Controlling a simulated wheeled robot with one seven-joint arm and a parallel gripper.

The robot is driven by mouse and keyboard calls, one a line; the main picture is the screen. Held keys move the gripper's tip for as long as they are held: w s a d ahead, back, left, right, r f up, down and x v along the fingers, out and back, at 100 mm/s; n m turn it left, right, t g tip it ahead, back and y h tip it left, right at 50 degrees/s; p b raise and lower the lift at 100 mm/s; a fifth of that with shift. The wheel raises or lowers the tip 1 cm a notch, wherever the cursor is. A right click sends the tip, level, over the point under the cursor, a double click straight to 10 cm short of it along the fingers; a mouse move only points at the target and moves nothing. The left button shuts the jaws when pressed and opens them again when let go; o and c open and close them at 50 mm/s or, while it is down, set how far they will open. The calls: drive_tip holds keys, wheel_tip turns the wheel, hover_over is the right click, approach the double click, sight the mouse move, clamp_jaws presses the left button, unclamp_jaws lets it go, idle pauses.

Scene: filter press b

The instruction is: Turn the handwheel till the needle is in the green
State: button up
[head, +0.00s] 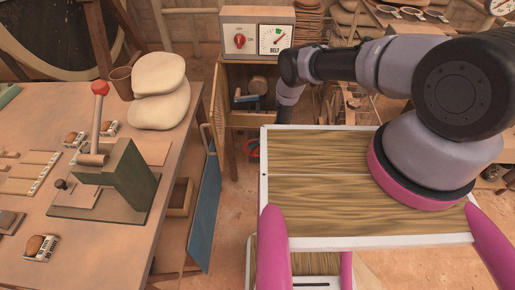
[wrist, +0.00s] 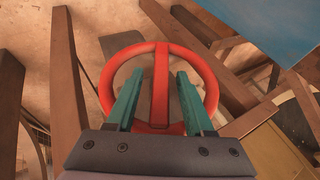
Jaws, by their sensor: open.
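A red handwheel (wrist: 161,112) with a spoke across its middle fills the centre of the wrist view. A small part of a red ring (head: 252,149) shows in the head view below the open cabinet, partly hidden. My gripper (wrist: 160,74) is open, its two teal fingers apart over the wheel, one on each side of the spoke. I cannot tell whether they touch it. In the head view my gripper is hidden. A white dial marked BELT (head: 275,39) has a needle and coloured marks, too small to read surely. Another dial (head: 501,5) is cut off at the top right.
A grey box with a red knob (head: 239,41) carries the BELT dial above an open wooden cabinet (head: 248,76). A workbench with a red-knobbed lever (head: 100,88) stands at left. A blue panel (head: 205,208) hangs beside it. Wooden beams (wrist: 203,75) surround the wheel.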

clamp_jaws()
drive_tip(key=h, duration=0.3)
drive_tip(key=shift+a+r+n, duration=0.1)
drive_tip(key=shift+a+n, duration=0.25)
drive_tip(key=shift+n, duration=0.05)
drive_tip(key=shift+n+g+h, duration=0.3)
drive_tip(key=shift+n+h, duration=0.1)
drive_tip(key=shift+h, duration=1.6)
unclamp_jaws()
